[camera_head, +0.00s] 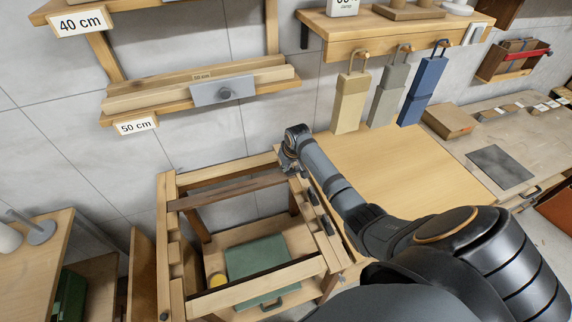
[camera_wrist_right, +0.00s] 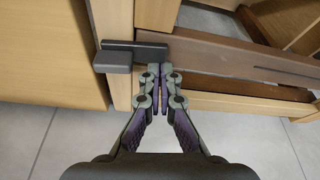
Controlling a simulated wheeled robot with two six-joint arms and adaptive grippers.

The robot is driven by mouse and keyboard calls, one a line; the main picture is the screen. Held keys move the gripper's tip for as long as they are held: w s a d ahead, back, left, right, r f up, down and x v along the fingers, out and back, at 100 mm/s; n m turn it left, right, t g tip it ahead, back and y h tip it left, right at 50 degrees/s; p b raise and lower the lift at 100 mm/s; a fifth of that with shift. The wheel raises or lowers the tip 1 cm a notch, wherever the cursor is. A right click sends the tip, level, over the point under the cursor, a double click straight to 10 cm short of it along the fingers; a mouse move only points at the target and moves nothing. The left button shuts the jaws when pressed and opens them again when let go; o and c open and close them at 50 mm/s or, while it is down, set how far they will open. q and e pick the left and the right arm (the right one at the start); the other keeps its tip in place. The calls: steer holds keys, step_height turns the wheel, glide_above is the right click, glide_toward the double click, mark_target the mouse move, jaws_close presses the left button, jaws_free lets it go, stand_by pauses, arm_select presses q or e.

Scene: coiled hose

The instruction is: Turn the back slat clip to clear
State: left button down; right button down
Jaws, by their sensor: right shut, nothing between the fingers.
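The wooden frame (camera_head: 174,240) stands below the wall shelves in the head view. A dark brown back slat (camera_head: 228,191) spans it near the back; it also shows in the right wrist view (camera_wrist_right: 235,62). The dark grey clip (camera_wrist_right: 114,61) sits on the frame's rail in the wrist view, and its arm reaches toward the slat's end. My right gripper (camera_wrist_right: 161,70) is shut and empty, with its fingertips close beside the clip's end and the slat's end. Whether they touch, I cannot tell. In the head view my right gripper (camera_head: 290,163) is at the frame's back right corner. My left gripper is out of view.
Other dark clips (camera_head: 327,224) sit along the frame's right rail. A green box (camera_head: 257,257) lies on the lower shelf. A wooden worktop (camera_head: 410,160) adjoins on the right, with a tan hanging block (camera_head: 349,103) above its back edge.

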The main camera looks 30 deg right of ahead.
steer(key=shift+s+a+r+n+y+p, duration=0.15)
steer(key=shift+s+n+y+p, duration=0.2)
steer(key=shift+n+p, duration=0.6)
steer(key=shift+s+n+y+p, duration=0.25)
steer(key=shift+s+n+p, duration=0.15)
steer(key=shift+n, duration=0.65)
steer(key=shift+s, duration=0.45)
steer(key=shift+f, duration=0.2)
steer(key=shift+w+d+b, duration=0.35)
steer(key=shift+w, duration=0.4)
